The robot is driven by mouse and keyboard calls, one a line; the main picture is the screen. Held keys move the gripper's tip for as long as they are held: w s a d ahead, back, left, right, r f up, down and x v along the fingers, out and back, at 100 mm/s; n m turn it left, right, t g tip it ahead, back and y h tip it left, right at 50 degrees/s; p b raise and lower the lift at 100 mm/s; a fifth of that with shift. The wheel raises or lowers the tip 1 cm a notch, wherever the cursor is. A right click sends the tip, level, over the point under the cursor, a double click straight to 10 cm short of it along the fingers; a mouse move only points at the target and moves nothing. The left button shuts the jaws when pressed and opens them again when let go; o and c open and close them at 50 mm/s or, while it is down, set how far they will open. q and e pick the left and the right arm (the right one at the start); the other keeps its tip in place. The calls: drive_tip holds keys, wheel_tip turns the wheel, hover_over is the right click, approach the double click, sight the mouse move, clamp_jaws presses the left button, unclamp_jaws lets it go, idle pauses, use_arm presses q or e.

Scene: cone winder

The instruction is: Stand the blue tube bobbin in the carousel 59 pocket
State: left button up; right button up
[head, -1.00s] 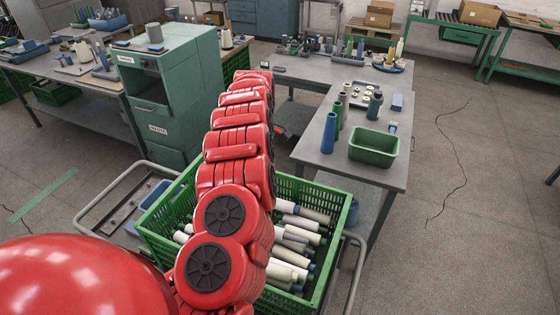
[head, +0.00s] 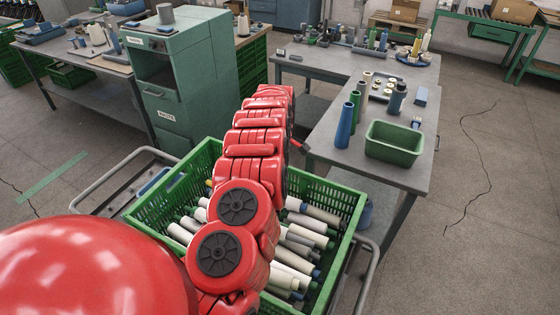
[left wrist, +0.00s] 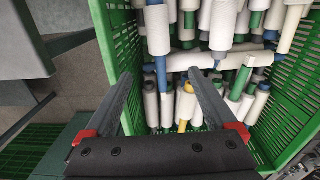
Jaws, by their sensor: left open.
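A green crate (head: 345,195) full of white-wound bobbins stands in front of me; some tubes in it have blue ends. In the left wrist view, a white bobbin with a blue tube end (left wrist: 161,72) lies between the fingertips of my left gripper (left wrist: 160,76) as seen from above. The gripper is open and empty over the crate (left wrist: 108,45); whether it touches any bobbin I cannot tell. In the head view my red arm hides it and part of the crate. A round blue tray (head: 416,59) with upright cones may be the carousel; no number 59 is readable. My right gripper is out of view.
The grey table (head: 330,170) behind the crate carries a blue cone (head: 344,127), a green bin (head: 394,143) and several small parts. A green cabinet (head: 180,85) stands to the left. A metal trolley rail (head: 90,185) surrounds the crate. Floor at right is clear.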

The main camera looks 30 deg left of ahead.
use_arm(q)
wheel_tip(320, 180, down, 6)
drive_tip(key=shift+f+p, duration=0.1)
drive_tip(key=shift+p, duration=0.5)
wheel_tip(320, 180, down, 4)
drive_tip(key=shift+w+a+f+b, duration=0.1)
drive_tip(key=shift+f+b, duration=0.15)
drive_tip(key=shift+b, duration=0.6)
drive_tip(key=shift+f, duration=0.55)
drive_tip(key=shift+r, duration=0.1)
clamp_jaws()
wheel_tip(320, 180, up, 16)
drive_tip(key=p, duration=1.3)
